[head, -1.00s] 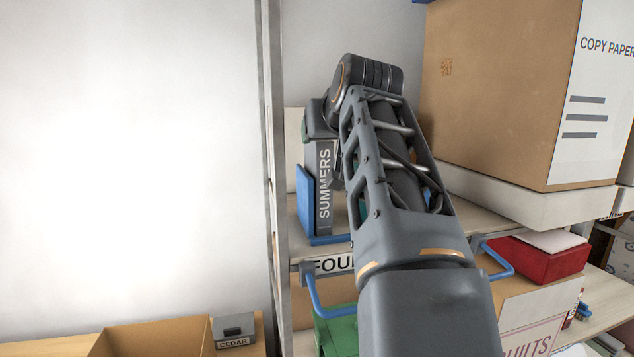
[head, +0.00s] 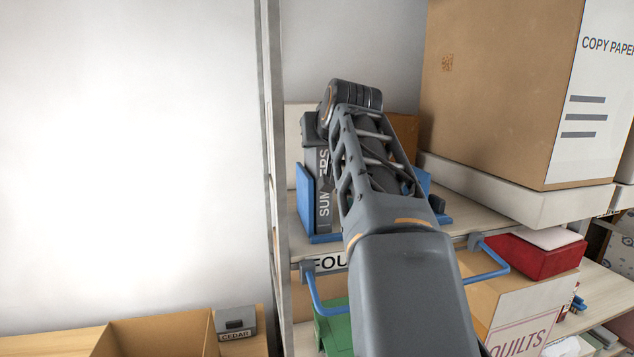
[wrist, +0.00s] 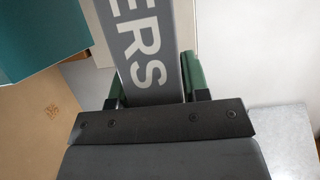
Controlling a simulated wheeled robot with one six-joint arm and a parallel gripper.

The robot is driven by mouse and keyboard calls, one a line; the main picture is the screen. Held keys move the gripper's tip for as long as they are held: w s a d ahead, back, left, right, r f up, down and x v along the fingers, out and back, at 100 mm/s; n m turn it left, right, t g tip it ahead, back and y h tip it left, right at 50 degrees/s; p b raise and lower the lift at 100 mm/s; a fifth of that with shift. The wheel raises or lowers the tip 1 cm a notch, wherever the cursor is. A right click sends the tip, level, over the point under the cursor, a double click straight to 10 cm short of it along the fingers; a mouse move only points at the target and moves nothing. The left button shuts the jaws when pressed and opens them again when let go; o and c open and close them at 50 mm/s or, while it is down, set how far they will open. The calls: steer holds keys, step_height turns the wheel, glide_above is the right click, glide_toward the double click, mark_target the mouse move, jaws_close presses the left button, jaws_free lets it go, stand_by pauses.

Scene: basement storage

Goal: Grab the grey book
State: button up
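The grey book (head: 323,195), with SUMMERS in pale letters on its spine, stands upright on the shelf beside a blue bookend (head: 305,200). My arm covers part of it in the head view. In the wrist view, the book's spine (wrist: 146,45) runs between the green fingers of my gripper (wrist: 155,88), one finger on each side. The fingers are apart and close to the book's sides; I see no clear grip on it. My gripper is mostly hidden in the head view.
A large copy paper box (head: 500,90) stands to the right on a pale lid or tray. Below are a red box (head: 530,258), a blue-handled bin and a QUILTS box (head: 515,325). A shelf post (head: 272,150) rises close to the left of the book.

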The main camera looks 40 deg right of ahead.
jaws_close()
steer(key=shift+r, duration=0.15)
stand_by(0.4)
